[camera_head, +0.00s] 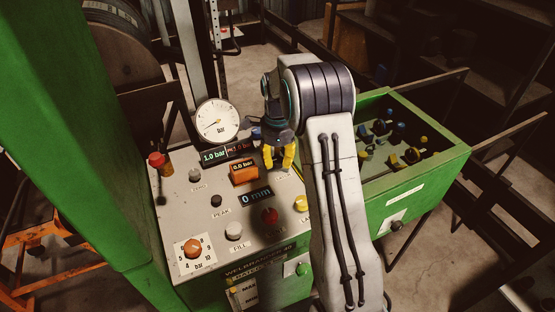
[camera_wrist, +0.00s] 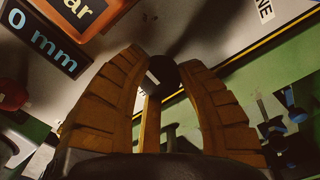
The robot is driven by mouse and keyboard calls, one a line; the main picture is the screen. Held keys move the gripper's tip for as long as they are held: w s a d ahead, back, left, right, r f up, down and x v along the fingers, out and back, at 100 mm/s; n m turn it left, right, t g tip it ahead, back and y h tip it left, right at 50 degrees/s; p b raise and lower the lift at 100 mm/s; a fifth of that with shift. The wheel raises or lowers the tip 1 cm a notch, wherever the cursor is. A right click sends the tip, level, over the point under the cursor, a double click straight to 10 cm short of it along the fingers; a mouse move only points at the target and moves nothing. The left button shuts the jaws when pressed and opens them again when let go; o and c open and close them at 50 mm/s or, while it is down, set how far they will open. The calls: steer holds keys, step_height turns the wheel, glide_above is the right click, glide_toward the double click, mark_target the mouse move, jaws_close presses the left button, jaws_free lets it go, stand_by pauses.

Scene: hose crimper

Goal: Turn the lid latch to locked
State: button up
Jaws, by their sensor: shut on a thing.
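My gripper (camera_head: 279,158), with yellow fingers, is over the far right part of the grey control panel (camera_head: 215,212). In the wrist view its fingers (camera_wrist: 166,68) are closed around a small dark knob (camera_wrist: 161,74) with a greyish face. The fingers hide most of this knob, and the head view does not show it. A label ending in "NE" lies near it. I cannot read the knob's setting, nor tell for sure whether it is the lid latch. Another round knob on a white plate (camera_head: 396,225) is on the front of the green box at the right.
The panel carries a pressure gauge (camera_head: 216,120), a 0 mm display (camera_head: 256,196), a red knob (camera_head: 269,216), a yellow knob (camera_head: 301,203) and an orange-knobbed dial (camera_head: 192,248). The open green box (camera_head: 430,180) holds several small parts. My arm hides the panel's right side.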

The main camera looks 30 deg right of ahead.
mark_target(277, 159)
steer(key=shift+s+f, duration=0.15)
steer(key=o, duration=1.2)
step_height(277, 159, up, 12)
steer(key=shift+r, duration=0.1)
stand_by(0.6)
